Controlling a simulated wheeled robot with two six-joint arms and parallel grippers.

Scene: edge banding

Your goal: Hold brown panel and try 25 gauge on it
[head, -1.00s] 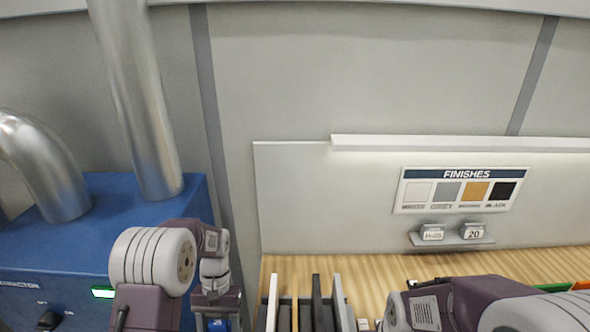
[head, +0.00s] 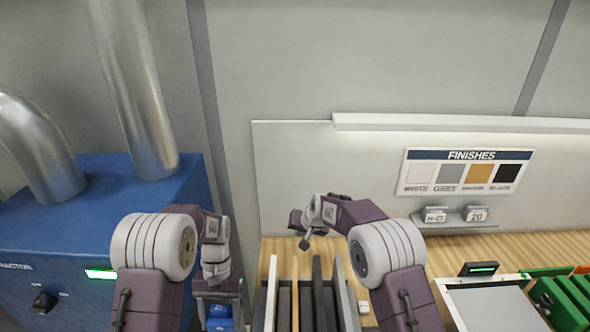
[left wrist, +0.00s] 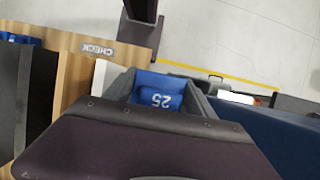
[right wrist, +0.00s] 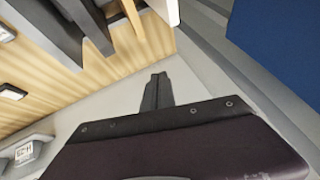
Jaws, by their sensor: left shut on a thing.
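My left gripper (head: 219,299) is shut on the blue 25 gauge (left wrist: 160,92). The number shows upside down between the fingers in the left wrist view. Blue also shows below this gripper in the head view. A thin brown panel (head: 295,305) stands on edge among grey, dark and white panels at the bottom centre of the head view. My right gripper (head: 303,238) is beyond these panels and apart from them. In the right wrist view its dark fingers (right wrist: 158,92) are together with nothing visible between them.
A blue extractor (head: 90,235) with metal ducts stands at the left. The wooden bench (head: 450,250) holds a tray (head: 490,305) and green items (head: 570,300) at the right. A small shelf (head: 455,228) with number blocks is on the back wall. A CHECK label (left wrist: 97,49) marks the wood.

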